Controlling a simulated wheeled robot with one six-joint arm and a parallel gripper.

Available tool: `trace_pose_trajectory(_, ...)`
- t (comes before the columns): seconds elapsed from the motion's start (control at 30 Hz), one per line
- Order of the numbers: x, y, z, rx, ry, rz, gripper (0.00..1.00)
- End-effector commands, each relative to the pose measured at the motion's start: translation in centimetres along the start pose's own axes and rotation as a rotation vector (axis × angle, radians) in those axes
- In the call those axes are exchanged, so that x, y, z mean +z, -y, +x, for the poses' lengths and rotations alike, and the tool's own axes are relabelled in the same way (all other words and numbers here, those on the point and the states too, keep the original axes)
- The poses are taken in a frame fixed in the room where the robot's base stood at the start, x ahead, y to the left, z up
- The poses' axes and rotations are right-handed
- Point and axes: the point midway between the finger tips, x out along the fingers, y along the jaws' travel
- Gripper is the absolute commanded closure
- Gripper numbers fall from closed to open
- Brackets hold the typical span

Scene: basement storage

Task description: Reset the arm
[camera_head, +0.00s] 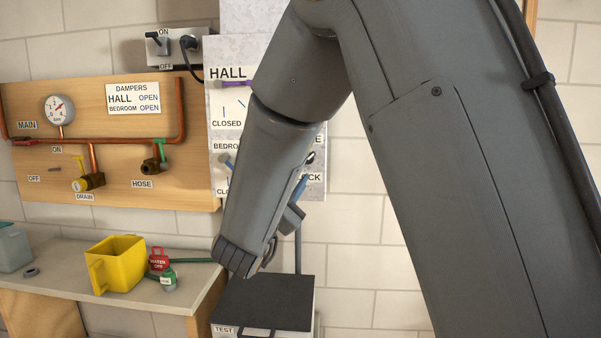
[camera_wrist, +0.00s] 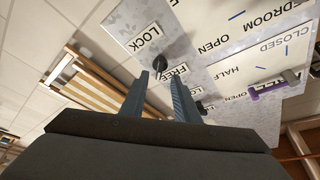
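My arm hangs across the middle and right of the head view and hides part of the wall panel. My gripper (camera_wrist: 161,82) shows in the wrist view with its two blue-grey fingers apart and nothing held between them. A black knob (camera_wrist: 160,63) by the LOCK and FREE labels shows just beyond the fingertips; whether it is touched cannot be told. In the head view a blue finger of my gripper (camera_head: 300,187) points up at the panel's lower right, partly behind my arm. The dark knob (camera_head: 311,157) shows just above it.
The damper panel (camera_head: 223,120) has a purple HALL lever (camera_head: 235,84). A wooden board (camera_head: 110,185) with pipes, gauge and valves is to the left. Below are a bench (camera_head: 60,257) with a yellow container (camera_head: 118,262) and tags, and a dark-topped TEST box (camera_head: 265,300).

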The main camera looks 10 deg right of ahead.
Motion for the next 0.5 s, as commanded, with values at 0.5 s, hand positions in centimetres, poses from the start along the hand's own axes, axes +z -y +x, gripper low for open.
trace_pose_trajectory(0.5, 0.02, -0.04, -1.48, 0.000, 0.003, -0.001, 0.72)
